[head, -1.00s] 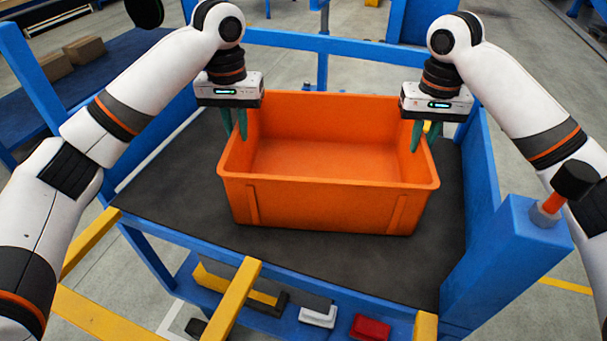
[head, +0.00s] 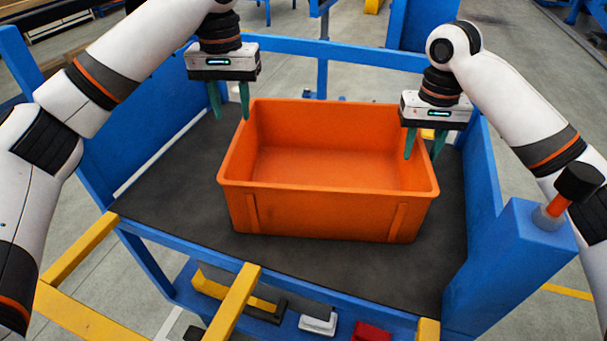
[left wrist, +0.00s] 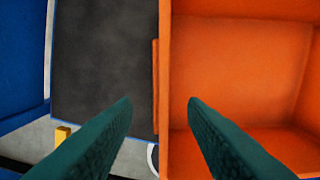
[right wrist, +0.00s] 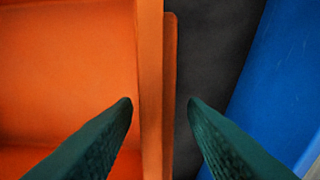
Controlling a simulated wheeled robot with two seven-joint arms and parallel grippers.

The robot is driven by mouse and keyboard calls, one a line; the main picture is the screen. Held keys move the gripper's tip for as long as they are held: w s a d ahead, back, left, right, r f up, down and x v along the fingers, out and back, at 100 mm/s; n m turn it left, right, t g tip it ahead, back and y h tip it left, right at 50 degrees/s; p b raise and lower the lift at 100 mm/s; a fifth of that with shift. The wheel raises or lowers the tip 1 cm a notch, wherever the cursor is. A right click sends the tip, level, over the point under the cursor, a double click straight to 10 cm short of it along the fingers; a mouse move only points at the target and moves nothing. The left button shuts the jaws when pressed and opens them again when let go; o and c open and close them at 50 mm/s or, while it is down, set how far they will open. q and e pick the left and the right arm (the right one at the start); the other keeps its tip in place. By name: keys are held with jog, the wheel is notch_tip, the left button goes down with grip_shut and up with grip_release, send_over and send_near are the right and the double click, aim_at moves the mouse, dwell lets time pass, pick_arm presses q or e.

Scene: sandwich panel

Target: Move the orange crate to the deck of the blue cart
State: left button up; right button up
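The orange crate (head: 325,210) sits upright and empty on the dark deck (head: 165,205) of the blue cart (head: 285,270). My left gripper (head: 231,116) is open and empty above the crate's left wall. In the left wrist view, one finger is over the deck and the other over the crate's inside. My right gripper (head: 423,156) is open at the right wall, one finger to each side of the rim in the right wrist view (right wrist: 160,102). I cannot tell whether its fingertips reach below the rim.
A blue post with a black-topped red knob (head: 575,182) stands at the right front. Yellow bars (head: 235,305) stick out at the front. A white item (head: 317,324) and a red item (head: 370,332) lie lower down. Bare deck shows left of the crate.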

pick_arm(q)
notch_tip(320, 180, up, 5)
jog(key=shift+r, duration=0.2)
pick_arm(e)
notch_tip(320, 180, up, 12)
dwell(0.4)
pick_arm(q)
jog(key=shift+r, duration=0.1)
